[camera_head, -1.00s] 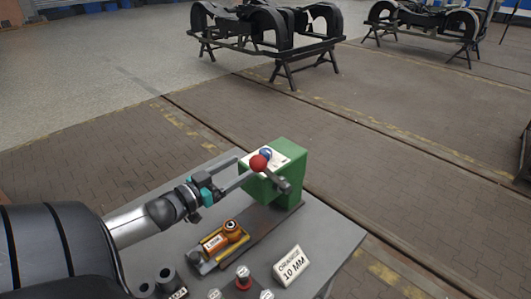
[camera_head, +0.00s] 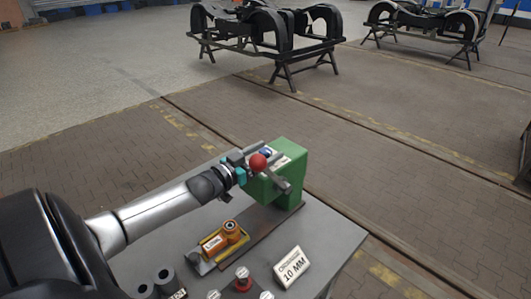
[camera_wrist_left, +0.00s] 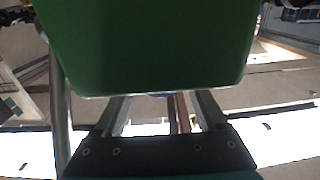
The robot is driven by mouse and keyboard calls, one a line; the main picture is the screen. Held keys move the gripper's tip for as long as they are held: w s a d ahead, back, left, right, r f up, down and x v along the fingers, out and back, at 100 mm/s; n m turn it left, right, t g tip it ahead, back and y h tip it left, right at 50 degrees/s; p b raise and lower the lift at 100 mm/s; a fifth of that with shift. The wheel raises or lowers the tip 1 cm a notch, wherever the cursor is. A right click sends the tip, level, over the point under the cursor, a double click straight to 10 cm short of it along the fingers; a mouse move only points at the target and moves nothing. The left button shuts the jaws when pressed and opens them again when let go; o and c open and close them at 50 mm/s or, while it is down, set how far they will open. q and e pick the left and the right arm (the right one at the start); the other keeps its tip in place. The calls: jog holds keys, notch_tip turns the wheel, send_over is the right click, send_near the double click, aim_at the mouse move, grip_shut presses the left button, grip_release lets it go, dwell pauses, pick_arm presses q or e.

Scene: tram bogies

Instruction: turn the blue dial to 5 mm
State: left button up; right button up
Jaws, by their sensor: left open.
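The blue dial (camera_head: 266,153) sits on the pale top plate of the green machine (camera_head: 291,182). It is partly hidden by my gripper and a red ball knob (camera_head: 258,163). My left gripper (camera_head: 272,151) is open over the top plate, its fingers level with the dial. I cannot tell whether they touch it. In the left wrist view the green machine (camera_wrist_left: 150,45) fills the upper middle, with the open fingers (camera_wrist_left: 162,112) below it; the dial and its scale do not show there. My right gripper is not in view.
A sign reading 10 MM (camera_head: 292,267) stands on the grey table (camera_head: 335,238). An orange part (camera_head: 230,230) lies in a yellow-edged holder in front of the machine. A red button (camera_head: 242,273) and dark cylinders (camera_head: 164,277) are near the front. Bogies (camera_head: 270,30) stand far behind.

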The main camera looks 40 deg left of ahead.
pick_arm(q)
jog(key=shift+w, duration=0.1)
jog(key=shift+c, duration=0.2)
grip_shut()
dwell(0.5)
